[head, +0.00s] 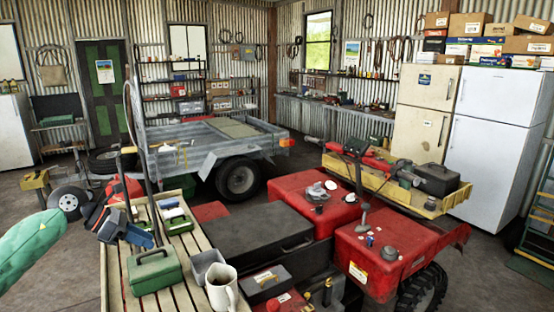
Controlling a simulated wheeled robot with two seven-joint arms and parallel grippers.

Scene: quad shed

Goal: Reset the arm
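No clear pair of fingertips can be made out in the head view. A dark, grey and blue cluster with an orange edge (110,222) sits at the left end of the slatted bench (206,262); I cannot tell whether my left gripper is part of it. Its opening cannot be read, and nothing is clearly held. My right gripper does not show. On the bench stand a green metal box (153,271), a small grey bin (205,264) and a pale mug (223,288).
A red quad (377,250) with a black seat and a yellow rack (395,187) fills the middle right. A grey trailer (213,145) stands behind. A green rounded shape (28,248) juts in at the left edge.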

